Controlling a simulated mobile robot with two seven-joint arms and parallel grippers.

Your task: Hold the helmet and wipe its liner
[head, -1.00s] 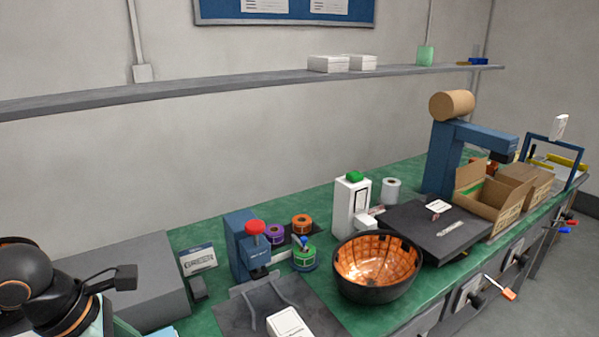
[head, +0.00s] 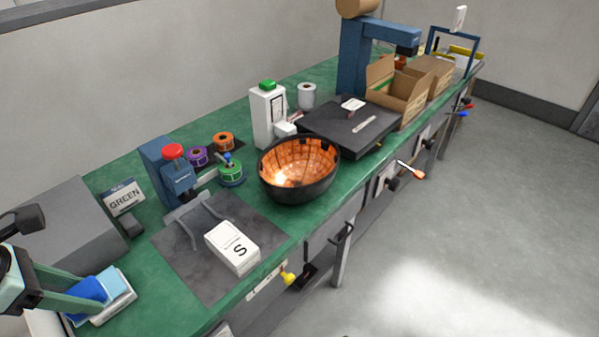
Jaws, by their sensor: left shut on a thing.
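The helmet (head: 283,188) is a black shell lying open side up on the green bench, like a bowl. Its orange, glossy liner (head: 300,160) faces up with dark marks along the rim. No gripper is near it. My left gripper (head: 93,291) is at the lower left, its pale green fingers shut on a blue wipe (head: 85,290). The wipe is at a small white tray (head: 118,308) that also holds a light blue piece; I cannot tell if it is clear of the tray. My right gripper is not in view.
A dark mat (head: 190,268) with a white box (head: 232,247) lies between the tray and the helmet. A blue press with a red knob (head: 172,152), tape rolls (head: 223,141) and a white dispenser (head: 267,117) stand behind. A black plate (head: 350,128) and cardboard boxes (head: 400,92) are to the right.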

